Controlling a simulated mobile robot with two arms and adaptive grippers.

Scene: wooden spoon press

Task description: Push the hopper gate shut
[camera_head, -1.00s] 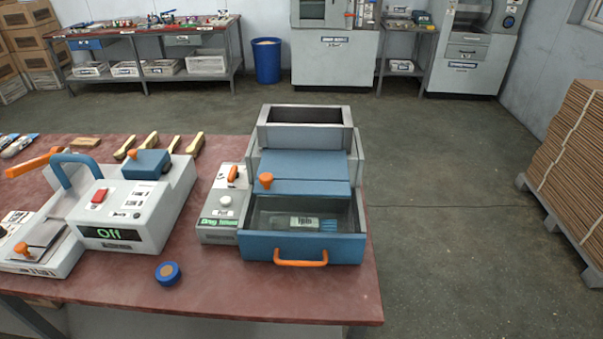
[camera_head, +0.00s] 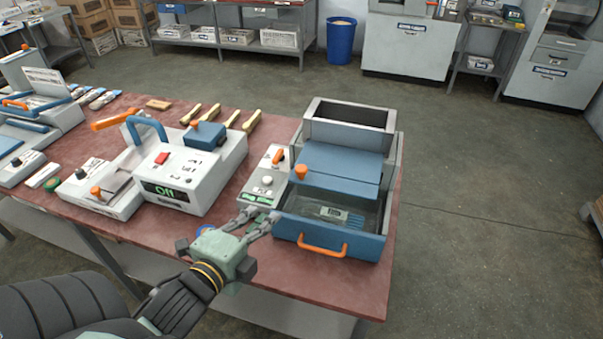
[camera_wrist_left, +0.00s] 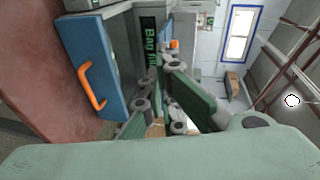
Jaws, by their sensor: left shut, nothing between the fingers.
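The machine with the grey hopper (camera_head: 348,115) stands at the right end of the red table. A blue sloping plate (camera_head: 338,168) with an orange knob (camera_head: 300,172) lies below the hopper; it looks like the gate. How far it is shut I cannot tell. My left gripper (camera_head: 258,216) is shut and empty, at the front left of the machine by the control box. It is lower and left of the orange knob, apart from it. The left wrist view shows its green fingers (camera_wrist_left: 178,98) beside the control box. My right gripper is not in view.
A blue drawer (camera_head: 325,241) with an orange handle holds a packet under the plate. The control box (camera_head: 266,182) has an orange lever and stands left of the machine. A white device (camera_head: 180,180) reading "Off" stands further left. Several brushes lie behind it.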

